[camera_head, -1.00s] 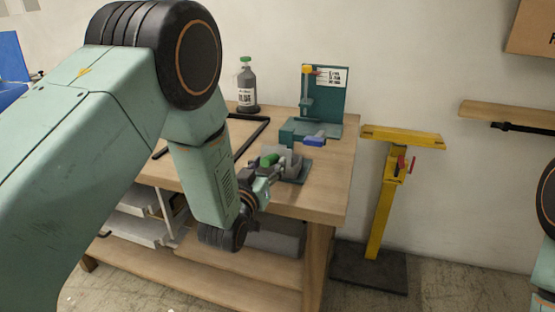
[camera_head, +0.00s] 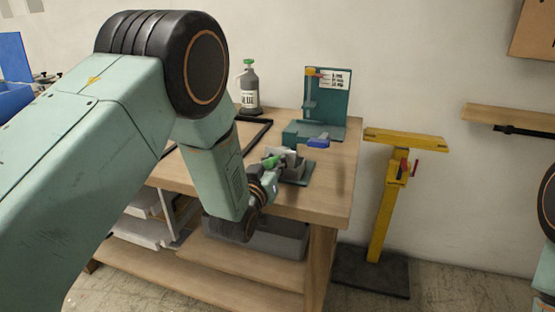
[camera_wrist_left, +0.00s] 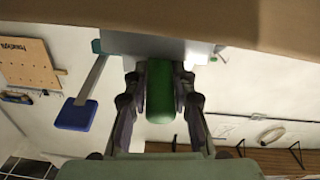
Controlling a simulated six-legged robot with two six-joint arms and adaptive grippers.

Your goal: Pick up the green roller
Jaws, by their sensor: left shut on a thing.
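The green roller (camera_head: 271,162) is at the grey holder (camera_head: 292,163) on the wooden workbench, near its front right corner. In the left wrist view the roller (camera_wrist_left: 160,92) lies between the two fingers of my left gripper (camera_wrist_left: 160,105). My left gripper (camera_head: 275,170) is shut on the roller from the front in the head view. Whether the roller still touches the holder is hard to tell. My right gripper is out of view.
A yellow stand (camera_head: 385,200) is to the right. A grey bin (camera_head: 272,238) sits below.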

